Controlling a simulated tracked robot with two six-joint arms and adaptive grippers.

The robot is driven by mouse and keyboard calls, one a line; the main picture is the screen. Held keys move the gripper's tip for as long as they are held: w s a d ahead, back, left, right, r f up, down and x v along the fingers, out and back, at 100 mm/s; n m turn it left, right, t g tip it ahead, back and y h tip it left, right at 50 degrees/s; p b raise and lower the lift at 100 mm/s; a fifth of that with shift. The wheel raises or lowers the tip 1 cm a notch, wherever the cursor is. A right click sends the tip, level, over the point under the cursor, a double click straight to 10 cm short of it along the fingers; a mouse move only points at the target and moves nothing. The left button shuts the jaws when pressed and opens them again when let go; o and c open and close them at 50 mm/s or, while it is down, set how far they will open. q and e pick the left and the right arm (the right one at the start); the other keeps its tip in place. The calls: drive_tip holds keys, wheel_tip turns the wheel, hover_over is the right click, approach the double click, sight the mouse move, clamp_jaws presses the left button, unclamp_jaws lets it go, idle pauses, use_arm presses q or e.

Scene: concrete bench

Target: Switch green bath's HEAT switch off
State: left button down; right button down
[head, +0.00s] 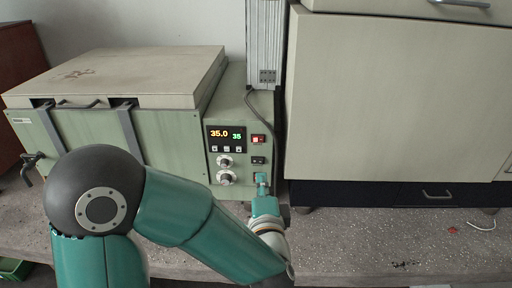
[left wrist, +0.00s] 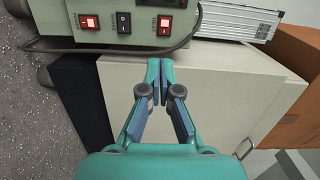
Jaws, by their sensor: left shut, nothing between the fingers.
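The green bath (head: 240,120) stands on the bench with a control panel at its right front. A column of switches runs down the panel's right side: a lit red rocker (head: 258,139) at top, a black rocker (head: 259,160) in the middle, and a red rocker low down, partly behind my gripper. In the left wrist view I see a lit red rocker (left wrist: 164,25), the black rocker (left wrist: 124,22) and another lit red rocker (left wrist: 89,22); their labels are too small to read surely. My left gripper (head: 262,181) is shut and empty; its fingertips (left wrist: 157,66) appear just off the panel. Contact cannot be told.
A dark cable runs down beside the panel. A large beige cabinet (head: 390,100) stands close on the right. The bench front (head: 390,240) is mostly clear.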

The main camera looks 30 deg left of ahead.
sight(256, 140)
use_arm(q)
drive_tip(key=shift+s+a+r, duration=0.1)
drive_tip(key=shift+s+r, duration=0.05)
drive_tip(key=shift+r, duration=0.15)
drive_tip(key=p+x, duration=0.2)
drive_tip(key=x, duration=1.2)
drive_tip(key=shift+p, duration=0.3)
